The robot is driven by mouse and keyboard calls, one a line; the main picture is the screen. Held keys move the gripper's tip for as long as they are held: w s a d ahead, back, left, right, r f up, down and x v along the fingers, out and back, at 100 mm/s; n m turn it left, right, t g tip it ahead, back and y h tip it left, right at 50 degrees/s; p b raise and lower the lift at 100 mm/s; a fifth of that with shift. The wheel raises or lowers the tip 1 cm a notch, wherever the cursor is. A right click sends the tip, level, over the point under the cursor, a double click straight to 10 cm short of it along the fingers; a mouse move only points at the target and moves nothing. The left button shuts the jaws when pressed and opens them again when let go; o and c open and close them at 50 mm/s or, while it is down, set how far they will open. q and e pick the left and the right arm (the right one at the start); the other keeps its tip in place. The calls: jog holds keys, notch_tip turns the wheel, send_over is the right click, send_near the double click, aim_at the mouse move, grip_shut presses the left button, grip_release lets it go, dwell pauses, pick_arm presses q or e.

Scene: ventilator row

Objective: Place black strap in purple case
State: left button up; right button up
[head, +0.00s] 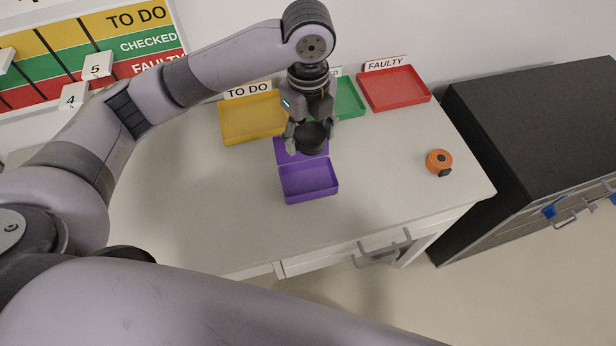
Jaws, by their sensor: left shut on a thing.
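The purple case (309,194) lies open on the white table, with its empty tray half in front and its lid half (286,153) behind. My left gripper (311,140) hangs fingers-down over the lid half, just behind the tray half. It is shut on the black strap (313,137), a dark rounded bundle between its fingers. The gripper partly hides the strap and the lid. I cannot tell exactly how high the strap is above the case. My right gripper does not show.
Yellow (238,131), green (354,114) and red (396,106) trays stand along the back. An orange round object with a dark part (438,161) sits at the table's right. The table (210,210) is clear left of the case. A black cabinet (530,120) stands to the right.

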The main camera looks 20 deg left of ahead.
pick_arm(q)
send_over(307, 184)
notch_tip(307, 184, down, 12)
jog(key=shift+d+r+p, duration=0.1)
jog(key=shift+r+p, duration=0.15)
jog(key=shift+p, duration=0.15)
jog(key=shift+f, duration=2.35)
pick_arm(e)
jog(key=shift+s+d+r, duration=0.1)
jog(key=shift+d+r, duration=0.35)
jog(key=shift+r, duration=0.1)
pick_arm(q)
jog(key=shift+f, duration=0.1)
jog(key=o, duration=1)
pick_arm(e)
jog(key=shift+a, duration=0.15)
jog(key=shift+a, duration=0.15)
